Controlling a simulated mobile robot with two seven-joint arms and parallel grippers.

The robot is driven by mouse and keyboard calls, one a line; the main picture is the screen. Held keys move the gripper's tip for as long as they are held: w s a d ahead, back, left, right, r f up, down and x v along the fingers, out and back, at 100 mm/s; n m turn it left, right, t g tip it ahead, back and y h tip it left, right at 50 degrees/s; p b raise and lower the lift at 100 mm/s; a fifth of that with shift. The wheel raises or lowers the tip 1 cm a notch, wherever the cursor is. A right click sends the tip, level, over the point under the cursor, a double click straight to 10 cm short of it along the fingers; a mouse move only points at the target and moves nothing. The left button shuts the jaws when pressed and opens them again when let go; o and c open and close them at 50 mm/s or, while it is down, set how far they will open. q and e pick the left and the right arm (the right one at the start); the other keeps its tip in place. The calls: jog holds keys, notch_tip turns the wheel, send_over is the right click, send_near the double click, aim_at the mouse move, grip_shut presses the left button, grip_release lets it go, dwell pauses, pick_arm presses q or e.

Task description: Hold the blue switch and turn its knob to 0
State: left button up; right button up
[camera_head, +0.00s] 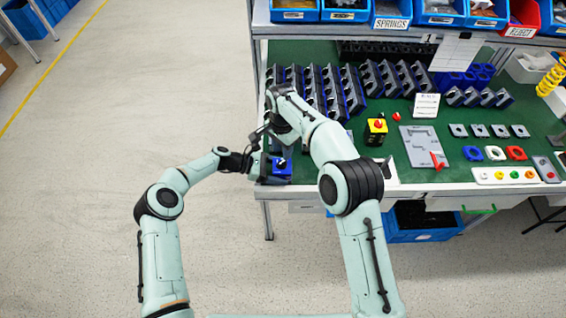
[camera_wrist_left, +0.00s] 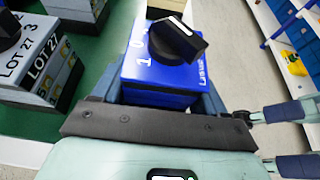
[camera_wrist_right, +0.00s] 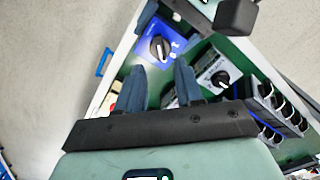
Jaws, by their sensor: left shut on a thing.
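The blue switch (camera_head: 282,168) stands at the near left edge of the green bench top. My left gripper (camera_head: 262,167) is shut on its body; in the left wrist view the fingers lie along both sides of the blue box (camera_wrist_left: 158,82). Its black knob (camera_wrist_left: 178,42) has a white pointer line, and white "1" and "0" marks show on the top face. I cannot tell which mark the pointer meets. My right gripper (camera_head: 264,132) is above and behind the switch. In the right wrist view its fingers (camera_wrist_right: 162,72) are apart and empty, with the blue switch (camera_wrist_right: 172,42) beyond them.
Rows of grey switches (camera_head: 310,88) stand behind on the bench, close to my right gripper. One grey switch (camera_wrist_right: 212,75) shows beside the right fingers. A yellow-and-black box with a red button (camera_head: 376,128) stands farther right. Open floor lies left of the bench.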

aim_at(282, 162)
jog(key=shift+f, duration=2.65)
grip_shut()
